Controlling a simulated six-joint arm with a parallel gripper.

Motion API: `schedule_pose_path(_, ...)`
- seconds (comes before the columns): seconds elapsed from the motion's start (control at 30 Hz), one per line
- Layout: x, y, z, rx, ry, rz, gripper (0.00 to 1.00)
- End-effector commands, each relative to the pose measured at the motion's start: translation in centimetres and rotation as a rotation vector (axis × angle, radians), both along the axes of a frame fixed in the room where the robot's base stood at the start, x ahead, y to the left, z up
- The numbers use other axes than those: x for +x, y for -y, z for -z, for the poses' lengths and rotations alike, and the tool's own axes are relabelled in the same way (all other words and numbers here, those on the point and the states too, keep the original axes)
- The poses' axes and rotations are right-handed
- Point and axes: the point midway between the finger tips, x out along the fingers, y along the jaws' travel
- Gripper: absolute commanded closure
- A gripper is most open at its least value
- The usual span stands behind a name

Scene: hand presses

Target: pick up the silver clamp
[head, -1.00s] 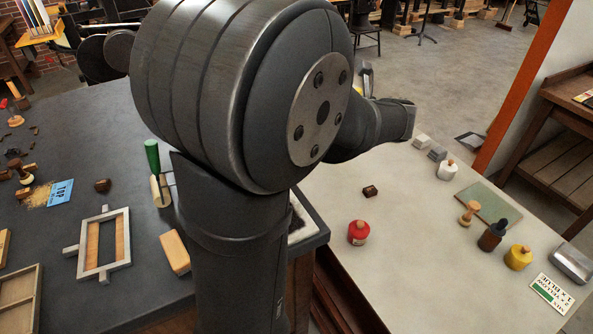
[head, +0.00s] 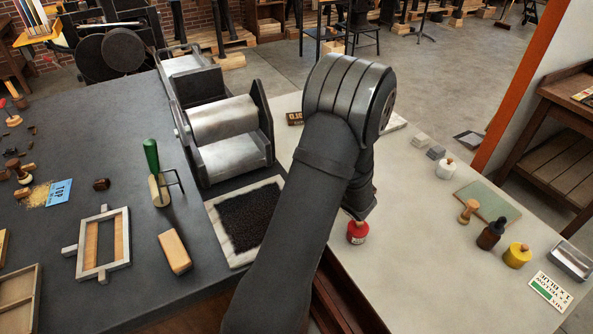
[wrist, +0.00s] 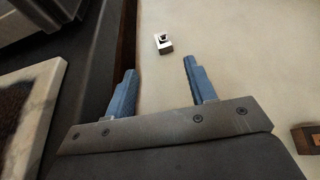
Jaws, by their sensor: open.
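The silver clamp (wrist: 163,43) is a small metal block with a dark notch, lying on the pale tabletop in the wrist view. My gripper (wrist: 160,66) has its two blue fingers spread apart with nothing between them. The clamp shows just beyond the fingertips, between their lines and apart from them. In the head view I cannot make out the clamp or the fingers; my own arm covers that part of the table.
A marble-edged inking slab (head: 248,222) and a roller press (head: 222,125) stand left of my arm. A red bottle (head: 357,232) is close beside my arm. A wooden block (wrist: 307,138) lies right of the fingers. Pale tabletop around the clamp is clear.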

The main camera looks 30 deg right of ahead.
Motion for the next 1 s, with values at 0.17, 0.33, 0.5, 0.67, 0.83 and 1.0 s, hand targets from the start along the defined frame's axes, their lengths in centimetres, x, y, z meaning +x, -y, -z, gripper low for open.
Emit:
schedule_pose_path(0.17, 3.8, -0.2, 1.6, 0.002, 0.000, -0.004, 0.49)
schedule_pose_path(0.33, 6.6, -0.2, 2.8, 0.001, -0.001, -0.003, 0.49)
schedule_pose_path(0.5, 7.7, -0.2, 3.2, 0.001, 0.000, 0.000, 0.49)
schedule_pose_path(0.67, 9.1, -0.2, 4.0, 0.002, -0.001, -0.001, 0.49)
schedule_pose_path(0.83, 11.4, -0.2, 5.2, 0.001, 0.000, -0.002, 0.49)
schedule_pose_path(1.0, 12.4, -0.2, 5.6, 0.001, -0.001, 0.000, 0.49)
